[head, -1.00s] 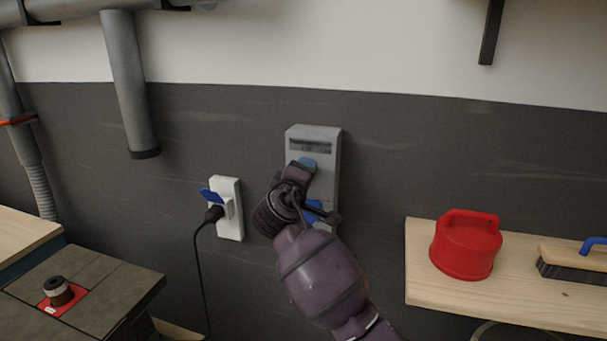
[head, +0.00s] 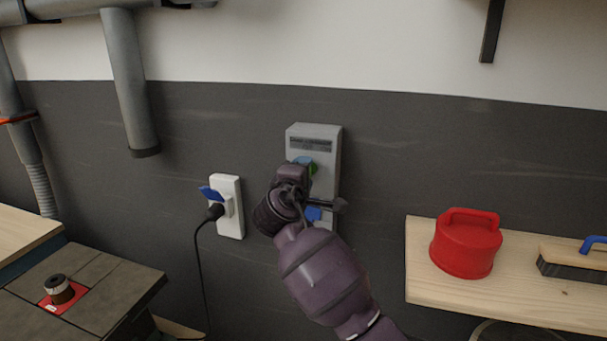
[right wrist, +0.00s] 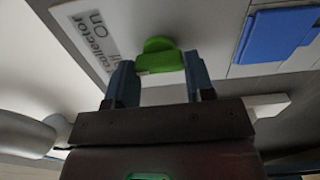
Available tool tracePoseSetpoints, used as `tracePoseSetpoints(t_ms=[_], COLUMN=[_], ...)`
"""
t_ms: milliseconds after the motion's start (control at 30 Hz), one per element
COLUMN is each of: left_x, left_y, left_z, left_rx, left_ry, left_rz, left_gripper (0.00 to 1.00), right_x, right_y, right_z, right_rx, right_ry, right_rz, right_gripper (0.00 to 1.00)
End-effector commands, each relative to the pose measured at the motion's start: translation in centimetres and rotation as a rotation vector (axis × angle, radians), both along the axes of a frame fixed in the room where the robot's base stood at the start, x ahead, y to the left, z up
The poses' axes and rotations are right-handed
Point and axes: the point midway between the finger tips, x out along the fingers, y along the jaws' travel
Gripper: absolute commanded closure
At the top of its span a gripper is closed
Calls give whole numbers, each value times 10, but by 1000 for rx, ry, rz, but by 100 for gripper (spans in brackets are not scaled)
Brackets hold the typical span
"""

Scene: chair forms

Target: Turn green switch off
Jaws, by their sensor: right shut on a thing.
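The green switch (head: 312,169) is on the front of a grey wall box (head: 327,143), partly hidden behind my right gripper (head: 302,166). In the right wrist view the green switch (right wrist: 159,57) is a rounded knob between the two blue-grey fingertips of my right gripper (right wrist: 159,70), which is shut on it. A white label (right wrist: 88,35) with "On" and "collector" lies beside the knob. The exact angle of the knob against the label is hard to tell. My left gripper is not in view.
A blue cover (head: 313,213) sits low on the grey box, beside my wrist. A white socket (head: 231,226) with a black plug is to the left. A wooden shelf (head: 430,285) with a red canister (head: 466,247) and a brush (head: 575,262) is at right.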

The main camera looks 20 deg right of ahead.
Motion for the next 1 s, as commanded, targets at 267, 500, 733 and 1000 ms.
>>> tracePoseSetpoints(t_ms=[267, 500, 733, 1000], left_x=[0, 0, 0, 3], left_y=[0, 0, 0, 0], left_z=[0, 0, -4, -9], left_rx=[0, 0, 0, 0], left_ry=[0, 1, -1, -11], left_rz=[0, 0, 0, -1], left_gripper=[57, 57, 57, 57], right_x=[0, 0, -14, -54], right_y=[0, 0, 10, 37], right_z=[-1, 0, -1, -2], right_rx=[-1, -1, 1, 1], right_ry=[2, 1, -1, 0], right_rz=[0, 0, 3, 3], right_gripper=[26, 26, 26, 26])
